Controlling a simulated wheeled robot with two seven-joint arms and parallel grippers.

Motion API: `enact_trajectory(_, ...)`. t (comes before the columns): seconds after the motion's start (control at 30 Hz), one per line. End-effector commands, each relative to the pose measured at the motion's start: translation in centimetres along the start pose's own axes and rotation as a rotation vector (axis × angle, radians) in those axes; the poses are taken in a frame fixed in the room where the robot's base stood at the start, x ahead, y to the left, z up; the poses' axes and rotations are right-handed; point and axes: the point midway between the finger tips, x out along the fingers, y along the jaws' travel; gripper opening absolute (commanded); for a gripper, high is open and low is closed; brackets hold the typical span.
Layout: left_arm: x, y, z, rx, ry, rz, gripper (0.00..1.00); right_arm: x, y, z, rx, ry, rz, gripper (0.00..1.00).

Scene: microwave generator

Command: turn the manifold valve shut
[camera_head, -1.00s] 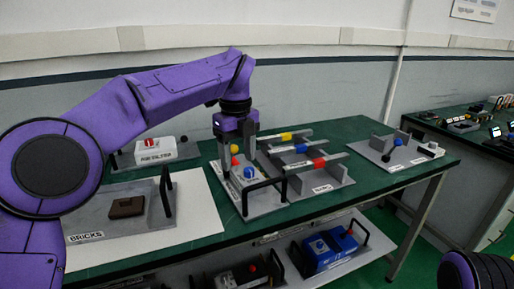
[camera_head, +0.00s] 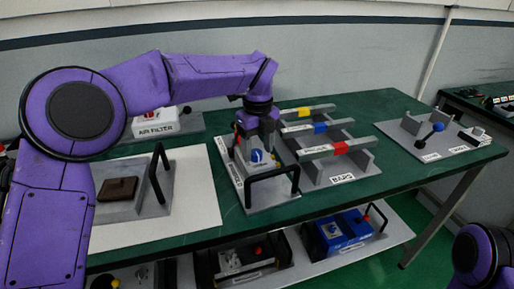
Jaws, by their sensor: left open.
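The manifold (camera_head: 251,171) sits in a grey tray (camera_head: 270,201) with a black handle at its front, in the middle of the green bench. A blue valve knob (camera_head: 257,156) shows on its pale block. My left gripper (camera_head: 257,149) points down over this block, its two fingers apart on either side of the blue knob. I cannot tell whether the fingers touch the knob. Behind the gripper, the manifold's other knobs are mostly hidden. Only a part of my right arm shows at the bottom right; its gripper is out of view.
Just right stands a bars tray (camera_head: 342,179) with yellow, blue and red marked bars. Left are a bricks tray (camera_head: 150,203) with a brown brick (camera_head: 117,189) and a white air filter box (camera_head: 155,125). A tray with a blue-knobbed lever (camera_head: 438,127) stands far right. A lower shelf holds more trays.

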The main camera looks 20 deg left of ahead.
Motion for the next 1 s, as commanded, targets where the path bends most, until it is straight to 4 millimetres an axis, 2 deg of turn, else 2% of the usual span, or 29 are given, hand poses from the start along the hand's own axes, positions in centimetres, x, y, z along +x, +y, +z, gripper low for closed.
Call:
enact_trajectory(0.27, 0.4, -0.03, 0.06, 0.0, -0.001, -0.001, 0.61, -0.03, 0.01, 0.0, 0.0, 0.0, 0.0, 0.43)
enact_trajectory(0.3, 0.39, -0.05, 0.04, 0.0, 0.0, -0.001, 0.58, -0.03, 0.01, 0.0, 0.0, 0.0, 0.0, 0.43)
enact_trajectory(0.47, 0.41, -0.04, 0.02, 0.0, 0.0, -0.001, 0.06, -0.02, 0.0, -0.01, 0.0, 0.0, 0.0, 0.43)
enact_trajectory(0.77, 0.38, 0.03, 0.06, 0.017, 0.001, -0.001, 0.05, -0.17, 0.01, -0.06, 0.0, 0.0, 0.0, 0.43)
enact_trajectory(1.0, 0.3, 0.03, 0.0, 0.123, 0.004, 0.0, 0.05, -0.92, 0.08, -0.38, 0.0, 0.0, 0.0, 0.43)
